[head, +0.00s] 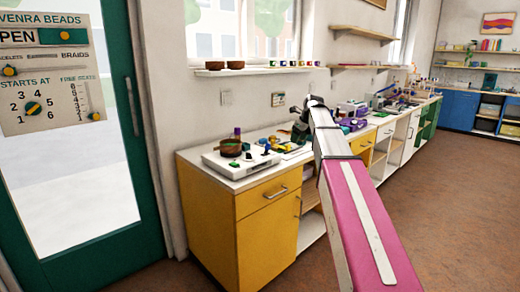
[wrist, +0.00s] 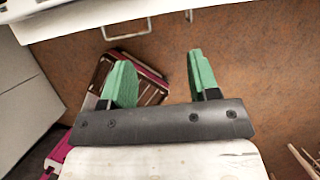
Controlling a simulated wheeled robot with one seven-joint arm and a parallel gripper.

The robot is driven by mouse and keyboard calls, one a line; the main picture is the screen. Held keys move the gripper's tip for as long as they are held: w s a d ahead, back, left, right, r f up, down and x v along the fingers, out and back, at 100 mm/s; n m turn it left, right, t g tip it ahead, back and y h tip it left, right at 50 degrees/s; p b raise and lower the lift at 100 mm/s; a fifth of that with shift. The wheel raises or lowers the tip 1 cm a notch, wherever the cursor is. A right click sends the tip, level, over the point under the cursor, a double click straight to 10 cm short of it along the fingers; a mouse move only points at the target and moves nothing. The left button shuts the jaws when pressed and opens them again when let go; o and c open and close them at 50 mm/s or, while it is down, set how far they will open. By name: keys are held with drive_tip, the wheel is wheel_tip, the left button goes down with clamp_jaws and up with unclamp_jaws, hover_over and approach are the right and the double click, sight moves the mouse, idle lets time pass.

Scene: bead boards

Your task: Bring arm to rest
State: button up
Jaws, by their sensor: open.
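My gripper (wrist: 161,72) is open in the wrist view, its two green fingers wide apart with nothing between them. Brown floor (wrist: 235,75) shows behind the fingers. In the head view my pink and white arm reaches out along the front of the counter. My gripper (head: 300,130) shows small and dark at its far end, near the counter's edge, and its fingers are hard to make out there.
A yellow cabinet (head: 245,235) carries a white board (head: 240,163), a brown bowl (head: 230,147) and several small coloured pieces. The counter runs on to the right. A green-framed door (head: 128,225) stands at left. Open floor (head: 450,190) lies at right.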

drive_tip(key=s+f+n+g, duration=0.1)
drive_tip(key=s+f+n, duration=0.35)
drive_tip(key=f, duration=0.35)
drive_tip(key=s+f+n+h, duration=0.1)
drive_tip(key=s+f+n, duration=0.35)
drive_tip(key=f, duration=0.35)
drive_tip(key=s+f+n+g, duration=0.1)
drive_tip(key=s+f+n, duration=0.35)
drive_tip(key=f, duration=0.35)
drive_tip(key=s+d+f+n+g+h, duration=0.1)
drive_tip(key=s+f+n+h, duration=0.1)
drive_tip(key=s+f+n, duration=1.1)
drive_tip(key=s+f, duration=0.2)
drive_tip(key=s, duration=0.2)
drive_tip(key=shift+s+n, duration=0.35)
drive_tip(key=shift+s, duration=0.05)
